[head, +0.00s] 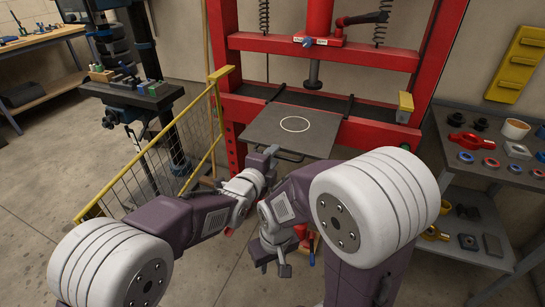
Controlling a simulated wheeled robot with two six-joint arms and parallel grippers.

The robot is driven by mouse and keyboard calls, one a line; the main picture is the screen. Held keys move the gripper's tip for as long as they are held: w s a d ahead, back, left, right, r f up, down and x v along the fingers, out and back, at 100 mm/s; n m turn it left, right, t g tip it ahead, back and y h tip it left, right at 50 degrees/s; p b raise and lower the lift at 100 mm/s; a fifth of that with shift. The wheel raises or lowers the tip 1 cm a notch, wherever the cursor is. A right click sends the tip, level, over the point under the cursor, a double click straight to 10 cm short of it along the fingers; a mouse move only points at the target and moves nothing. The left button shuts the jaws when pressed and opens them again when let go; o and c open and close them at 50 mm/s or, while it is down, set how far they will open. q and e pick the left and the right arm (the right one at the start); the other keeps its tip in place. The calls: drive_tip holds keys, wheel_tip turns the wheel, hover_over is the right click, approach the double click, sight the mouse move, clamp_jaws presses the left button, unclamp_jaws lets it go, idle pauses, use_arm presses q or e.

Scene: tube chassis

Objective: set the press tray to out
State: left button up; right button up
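The press tray (262,133) is a flat grey plate marked with a white circle. It lies level at the front of the red press (229,105), under the ram (315,74), and its front part sticks out past the red lower beam. A dark bar handle (290,157) shows below its front edge. My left gripper (269,157) is at the left end of this handle; whether its fingers are closed around the bar is too small to tell. My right gripper (272,268) hangs lower, away from the tray, with its fingers apart and nothing seen between them.
A yellow mesh guard (150,160) stands close on the left, beside my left arm. A drill press with a dark table (133,94) is behind it. A grey cart (467,178) with parts stands at the right. A red object (303,236) is partly hidden behind my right gripper.

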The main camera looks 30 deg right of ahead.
use_arm(q)
drive_tip(key=v, duration=0.9)
drive_tip(key=shift+p, duration=0.3)
drive_tip(key=shift+s, duration=0.1)
